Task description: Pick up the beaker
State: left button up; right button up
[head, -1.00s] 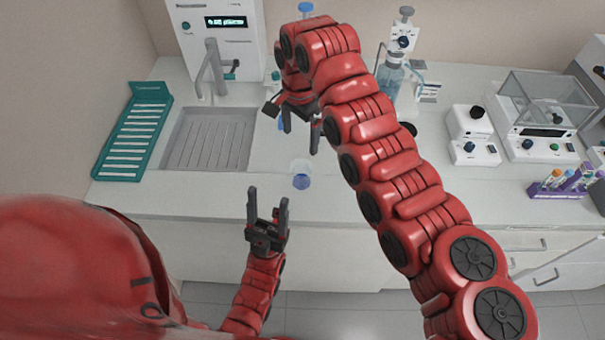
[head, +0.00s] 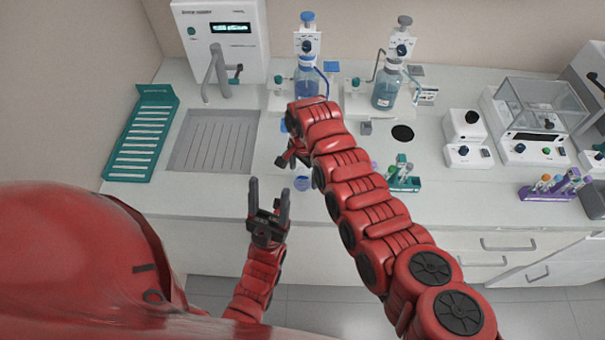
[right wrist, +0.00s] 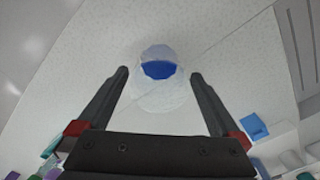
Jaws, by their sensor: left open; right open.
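The beaker (head: 303,184) is small and clear with blue liquid in it. It stands near the front edge of the counter, partly hidden by my right arm in the head view. My right gripper (head: 291,162) is open and empty just behind and above it, its far side hidden by the arm. In the right wrist view the beaker (right wrist: 158,70) shows between and beyond the fingertips of the open right gripper (right wrist: 160,74); I cannot tell the gap to it. My left gripper (head: 269,187) is open and empty, left of the beaker, at the counter's front edge.
A sink (head: 212,142) and a teal rack (head: 141,135) lie to the left. Blue bottles (head: 308,80) stand at the back. A green tube rack (head: 403,180) is right of my right arm, and a purple one (head: 553,188) is farther right.

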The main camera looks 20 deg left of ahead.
jog(key=shift+f, duration=0.75)
jog(key=c, duration=1.3)
